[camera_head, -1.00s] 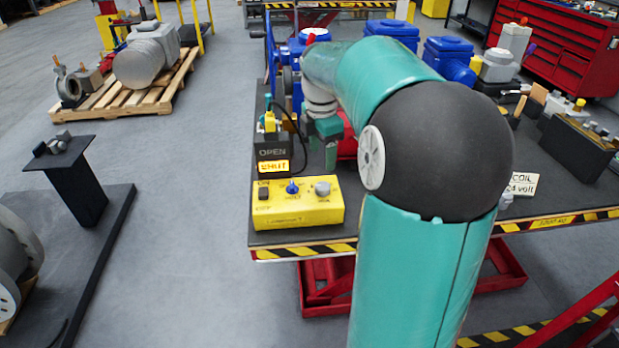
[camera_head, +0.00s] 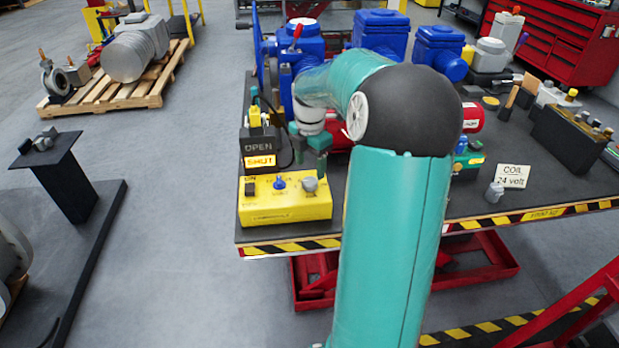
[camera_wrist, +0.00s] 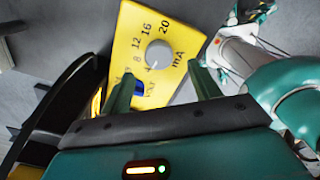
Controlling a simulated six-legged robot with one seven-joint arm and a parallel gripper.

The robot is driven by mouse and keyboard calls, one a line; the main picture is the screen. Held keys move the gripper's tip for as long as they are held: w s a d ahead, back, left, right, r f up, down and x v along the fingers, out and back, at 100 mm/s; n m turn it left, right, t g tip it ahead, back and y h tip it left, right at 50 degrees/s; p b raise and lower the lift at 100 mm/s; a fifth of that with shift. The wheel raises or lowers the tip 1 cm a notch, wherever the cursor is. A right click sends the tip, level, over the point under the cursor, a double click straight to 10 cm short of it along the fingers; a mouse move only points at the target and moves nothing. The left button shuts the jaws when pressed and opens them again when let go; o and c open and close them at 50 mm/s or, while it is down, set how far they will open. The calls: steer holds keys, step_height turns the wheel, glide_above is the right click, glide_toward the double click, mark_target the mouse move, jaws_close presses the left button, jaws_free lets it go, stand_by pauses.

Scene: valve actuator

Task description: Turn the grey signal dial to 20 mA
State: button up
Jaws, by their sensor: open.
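The grey signal dial (camera_head: 310,184) is a round knob at the right end of the yellow control box (camera_head: 285,209). The wrist view shows the dial (camera_wrist: 158,54) beside printed marks 8, 12, 16, 20 and mA. A small pale mark on its lower edge may be its pointer; I cannot read a value. My gripper (camera_wrist: 160,72) is open, with its green fingers apart on either side below the dial in that view. In the head view my gripper (camera_head: 309,152) is just above and behind the dial. I see no clear contact. A blue knob (camera_head: 279,182) sits left of the dial.
A lit sign (camera_head: 259,160) reading OPEN and SHUT stands behind the box, with a dark cable beside it. Blue valve actuators (camera_head: 381,33) stand farther back. A small COIL card (camera_head: 512,176) lies right. Striped tape marks the table's front edge (camera_head: 290,246).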

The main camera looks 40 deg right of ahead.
mark_target(310, 181)
step_height(310, 181, down, 6)
steer(key=shift+w+r, duration=0.1)
steer(key=c, duration=1)
